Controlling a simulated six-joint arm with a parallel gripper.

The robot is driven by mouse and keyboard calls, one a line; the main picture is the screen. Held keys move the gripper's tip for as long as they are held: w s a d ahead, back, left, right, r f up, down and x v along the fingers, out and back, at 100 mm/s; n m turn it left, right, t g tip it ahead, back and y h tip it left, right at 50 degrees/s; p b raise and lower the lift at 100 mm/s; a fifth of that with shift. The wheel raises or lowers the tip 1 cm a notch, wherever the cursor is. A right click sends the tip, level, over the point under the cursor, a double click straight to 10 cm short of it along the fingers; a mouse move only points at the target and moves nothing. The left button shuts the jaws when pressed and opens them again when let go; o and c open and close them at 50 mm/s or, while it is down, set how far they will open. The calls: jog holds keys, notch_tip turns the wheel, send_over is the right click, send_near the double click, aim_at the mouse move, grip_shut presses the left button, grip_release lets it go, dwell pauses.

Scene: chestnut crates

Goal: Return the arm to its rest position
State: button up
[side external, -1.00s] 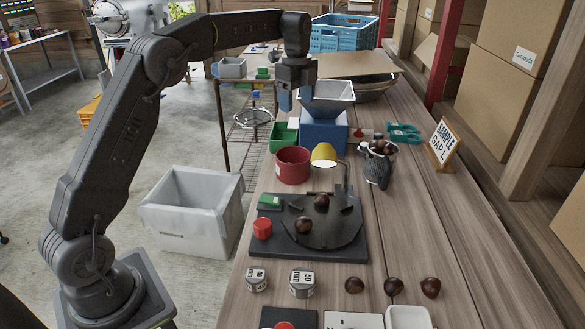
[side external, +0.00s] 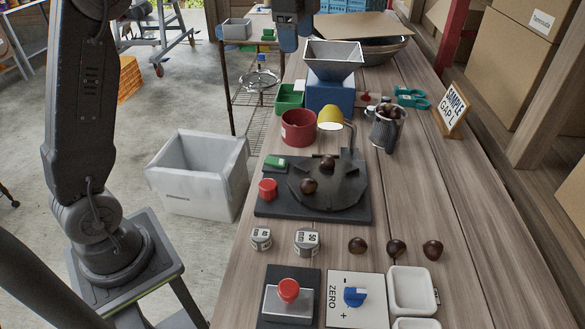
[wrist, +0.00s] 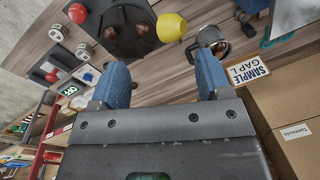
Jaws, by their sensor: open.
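A dark turntable (side external: 328,190) holds two chestnuts. A red pot (side external: 298,128), a mesh jug (side external: 387,128) with chestnuts and a sample sign (side external: 453,108) stand on the bench. A white bin (side external: 198,180) stands on the floor. Cardboard boxes (side external: 515,60) line the right.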

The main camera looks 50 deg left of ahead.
jog(key=s+d+n+t, duration=0.2)
jog(key=s+d+n, duration=0.4)
jog(key=s, duration=0.7)
jog(key=s+d+f+n+t, duration=0.1)
jog(key=s+f+n, duration=0.2)
jog(key=s, duration=0.4)
jog(key=s+d+f+n+t, duration=0.1)
jog(key=s+d+f+n, duration=0.1)
jog(key=s+f, duration=0.3)
jog(key=shift+s+d+f+n, duration=0.2)
jog(key=shift+s+d+n, duration=0.1)
jog(key=shift+s+n, duration=0.65)
